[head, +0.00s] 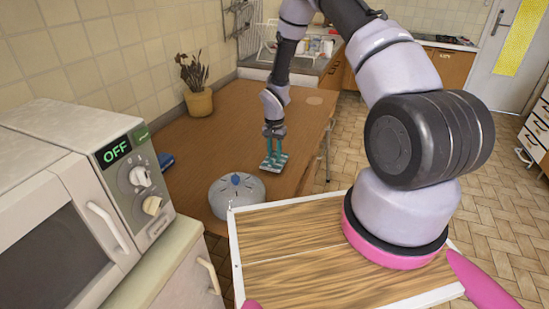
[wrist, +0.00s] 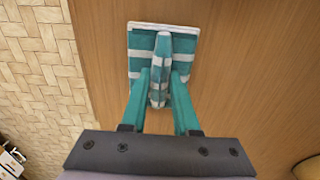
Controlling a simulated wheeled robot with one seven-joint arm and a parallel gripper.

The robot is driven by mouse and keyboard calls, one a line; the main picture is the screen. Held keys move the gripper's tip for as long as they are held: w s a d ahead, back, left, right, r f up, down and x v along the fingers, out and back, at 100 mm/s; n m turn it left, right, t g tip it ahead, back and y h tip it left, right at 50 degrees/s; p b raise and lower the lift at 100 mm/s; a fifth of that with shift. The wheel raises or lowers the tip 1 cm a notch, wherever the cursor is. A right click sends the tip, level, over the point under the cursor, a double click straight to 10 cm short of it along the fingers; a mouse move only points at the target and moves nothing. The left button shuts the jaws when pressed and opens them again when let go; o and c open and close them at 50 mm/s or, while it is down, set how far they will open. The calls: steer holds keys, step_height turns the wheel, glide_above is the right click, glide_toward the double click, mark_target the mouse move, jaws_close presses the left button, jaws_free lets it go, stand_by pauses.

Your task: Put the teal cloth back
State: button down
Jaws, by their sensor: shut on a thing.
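The teal cloth (wrist: 135,48) is striped teal and white, with a white edge. Its middle is pinched up into a ridge between the two teal fingers of my gripper (wrist: 160,92), which is shut on it. In the head view my gripper (head: 274,146) points down over the wooden table (head: 225,125), near its right edge, with the cloth (head: 273,164) at its fingertips. The cloth is flat at the sides and at or just above the tabletop; I cannot tell whether it touches.
A grey round lidded pot (head: 237,197) with a blue knob stands in front of the cloth. A potted plant (head: 199,103) stands by the wall. A small dark blue thing (head: 166,160) lies near the microwave (head: 75,190). The tabletop behind the cloth is mostly clear.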

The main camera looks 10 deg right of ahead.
steer(key=shift+f, duration=0.75)
steer(key=shift+f, duration=0.1)
steer(key=c, duration=0.7)
jaws_free()
steer(key=shift+o, duration=0.2)
